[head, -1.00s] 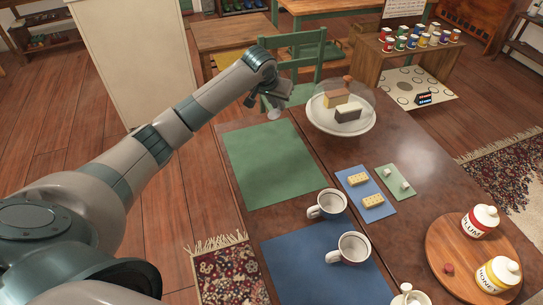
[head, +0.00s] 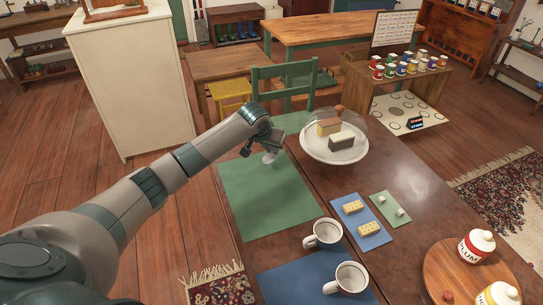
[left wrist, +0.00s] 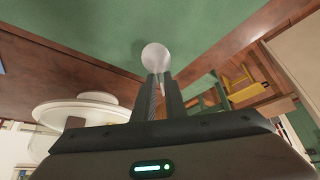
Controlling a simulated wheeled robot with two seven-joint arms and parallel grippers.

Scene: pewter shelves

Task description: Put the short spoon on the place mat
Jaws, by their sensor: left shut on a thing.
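The short spoon shows its pale round bowl (left wrist: 155,57) in the left wrist view, with the handle between my fingers. My left gripper (left wrist: 164,88) is shut on it. In the head view the left gripper (head: 268,148) is at the far edge of the green place mat (head: 265,200), and the spoon bowl (head: 268,158) hangs just below it. The spoon looks held above the mat; the exact gap is hard to tell. The green mat is bare. My right gripper is not in view.
A glass-domed cake plate (head: 335,152) stands right of the gripper. Two mugs, one of them a near mug (head: 346,279), stand by a blue mat (head: 300,278). A small blue mat (head: 365,222) holds two yellow blocks. A green chair (head: 290,80) is behind the table.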

